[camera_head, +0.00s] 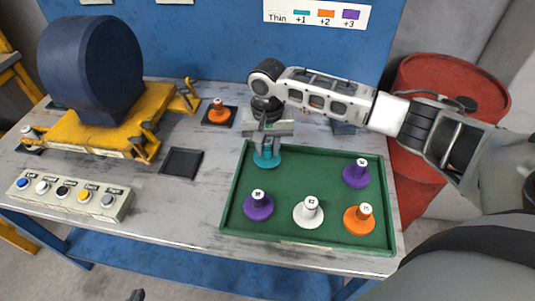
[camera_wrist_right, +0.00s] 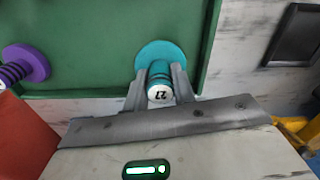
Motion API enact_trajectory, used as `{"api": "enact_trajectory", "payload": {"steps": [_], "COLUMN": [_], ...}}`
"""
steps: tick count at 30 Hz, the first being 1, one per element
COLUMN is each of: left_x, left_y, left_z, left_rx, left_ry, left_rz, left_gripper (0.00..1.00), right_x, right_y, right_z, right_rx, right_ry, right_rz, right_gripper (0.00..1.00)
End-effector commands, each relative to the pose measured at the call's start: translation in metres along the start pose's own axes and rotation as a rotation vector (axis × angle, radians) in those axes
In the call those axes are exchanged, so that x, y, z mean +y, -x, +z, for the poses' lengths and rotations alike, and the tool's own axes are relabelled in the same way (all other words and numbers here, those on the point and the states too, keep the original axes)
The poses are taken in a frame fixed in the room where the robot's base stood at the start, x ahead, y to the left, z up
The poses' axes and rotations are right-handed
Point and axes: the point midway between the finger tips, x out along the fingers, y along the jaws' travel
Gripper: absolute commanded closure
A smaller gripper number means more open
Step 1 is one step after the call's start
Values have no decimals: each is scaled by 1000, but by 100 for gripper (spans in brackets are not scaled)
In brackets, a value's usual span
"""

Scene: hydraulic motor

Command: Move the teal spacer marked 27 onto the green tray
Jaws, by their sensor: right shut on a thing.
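The teal spacer (camera_head: 266,160) is at the back left corner of the green tray (camera_head: 322,152), over its floor just inside the rim. My right gripper (camera_head: 267,147) is shut on its stem from above. The right wrist view shows the teal spacer (camera_wrist_right: 160,62) upright between the two fingers (camera_wrist_right: 159,90), with 27 on its white cap. I cannot tell whether its disc touches the tray floor. Of my left gripper (camera_head: 137,295), only a dark tip shows at the bottom edge; its jaws cannot be made out.
The tray also holds two purple spacers (camera_head: 258,206) (camera_head: 356,174), a white spacer (camera_head: 308,212) and an orange spacer (camera_head: 359,218). Another orange spacer (camera_head: 218,113) stands on a dark pad behind. An empty dark pad (camera_head: 181,163), a button box (camera_head: 70,197) and a yellow-based motor (camera_head: 100,130) are left.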

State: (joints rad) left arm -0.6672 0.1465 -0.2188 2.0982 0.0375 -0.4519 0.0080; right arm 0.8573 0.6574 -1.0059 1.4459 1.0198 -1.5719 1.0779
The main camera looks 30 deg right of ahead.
Motion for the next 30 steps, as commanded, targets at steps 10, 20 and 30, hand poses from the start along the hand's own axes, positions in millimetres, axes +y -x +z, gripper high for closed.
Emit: {"api": "enact_trajectory", "payload": {"steps": [10, 20, 30], "left_x": [1, 0, 0], "left_y": [0, 0, -1], "left_z": [2, 4, 7], "left_rx": [-2, -8, -12], "left_ry": [10, 7, 3], "left_rz": [1, 0, -1], "left_gripper": [100, 100, 100], "right_x": [0, 0, 0], "right_y": [-29, -32, -29], "right_z": [1, 1, 1], "right_rx": [1, 0, 2], "right_ry": [1, 1, 0], "right_rz": [0, 1, 0], "right_gripper": [100, 53, 53]}}
